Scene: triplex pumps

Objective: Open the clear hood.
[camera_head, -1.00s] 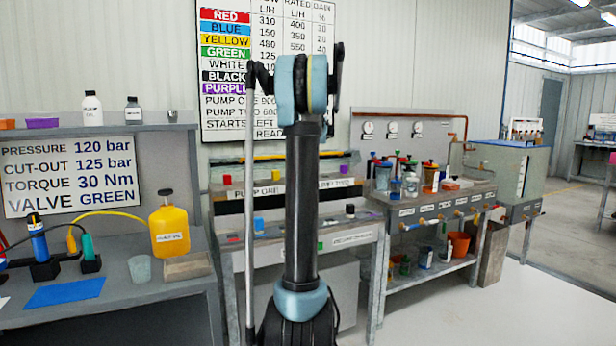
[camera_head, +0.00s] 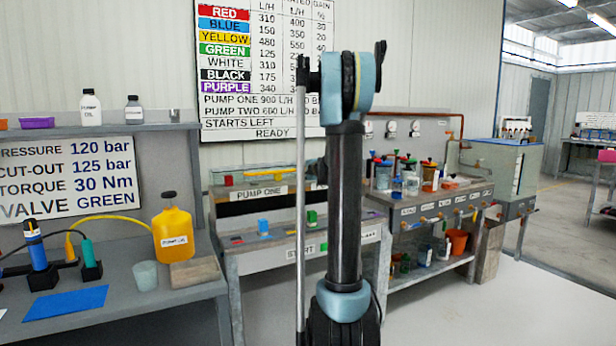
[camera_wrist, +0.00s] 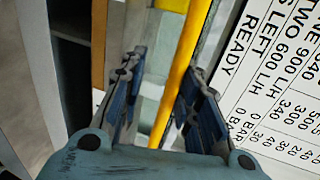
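The clear hood seems to be the see-through cover (camera_head: 222,178) over the upper shelf of the bench labelled PUMP ONE, left of my arm. Its outline is faint, and part of it is hidden behind my arm. A yellow bar (camera_head: 262,179) runs along this shelf. In the wrist view a yellow bar (camera_wrist: 182,75) runs lengthwise between the two fingers of my gripper (camera_wrist: 162,100). My gripper is not clearly visible in the head view.
A wall chart (camera_head: 245,100) hangs behind the bench. The left bench holds a yellow jug (camera_head: 173,228), a cup (camera_head: 145,275) and a blue sheet (camera_head: 66,302). A bottle-laden bench (camera_head: 440,200) stands to the right. Open floor lies at the lower right.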

